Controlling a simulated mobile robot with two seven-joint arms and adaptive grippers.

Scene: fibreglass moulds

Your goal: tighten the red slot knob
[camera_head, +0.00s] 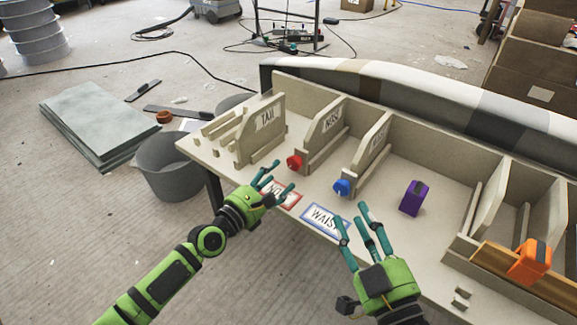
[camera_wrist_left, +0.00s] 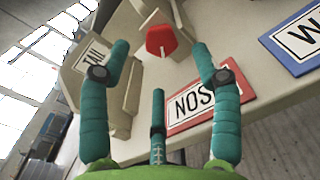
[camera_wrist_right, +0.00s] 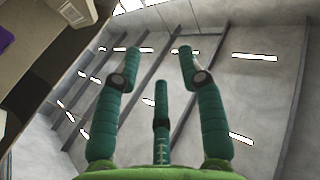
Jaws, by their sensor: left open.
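The red slot knob (camera_head: 294,162) sits at the front end of the slot beside the NOSE divider (camera_head: 322,128). In the left wrist view the red knob (camera_wrist_left: 161,40) shows beyond the fingertips, roughly between them. My left gripper (camera_head: 271,180) is open and empty, in front of the knob and apart from it, over the red-bordered NOSE card (camera_head: 284,195).
A blue knob (camera_head: 342,187) sits on the neighbouring slot. A purple block (camera_head: 412,198) stands on the tabletop to the right, and an orange clamp-like piece (camera_head: 530,261) farther right. The TAIL divider (camera_head: 262,125) stands left of the red knob. A grey bin (camera_head: 170,165) is on the floor at left.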

